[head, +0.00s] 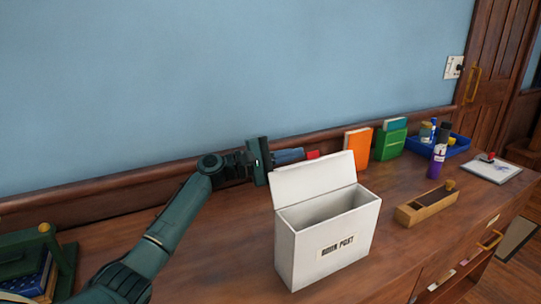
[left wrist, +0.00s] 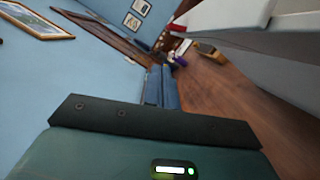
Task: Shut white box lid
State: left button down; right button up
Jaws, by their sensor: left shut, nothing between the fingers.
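The white box (head: 322,245) stands upright on the wooden desk, with printed lettering on its front and its top open. Its white lid (head: 313,178) is raised, tilted back from the rear edge. My left gripper (head: 300,154) is shut and empty behind the lid's upper edge, pointing right along the wall. Whether it touches the lid I cannot tell. In the left wrist view, the shut fingers (left wrist: 162,85) point away, and a large white surface of the box or lid (left wrist: 265,50) fills the upper right. My right gripper is not in view.
A blue tray (head: 458,147), a purple bottle (head: 437,162), a wooden holder (head: 427,206) and a clipboard (head: 492,170) lie to the right. A green book holder (head: 62,265) stands at left. The desk before the box is clear.

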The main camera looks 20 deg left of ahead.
pick_arm(q)
jog(key=shift+s+d+r+p, duration=0.25)
jog(key=shift+s+d+r, duration=0.1)
jog(key=shift+s+d, duration=0.25)
jog(key=shift+s+d+r+p, duration=0.2)
jog(key=shift+s+d+r, duration=0.1)
jog(key=shift+s+d, duration=0.25)
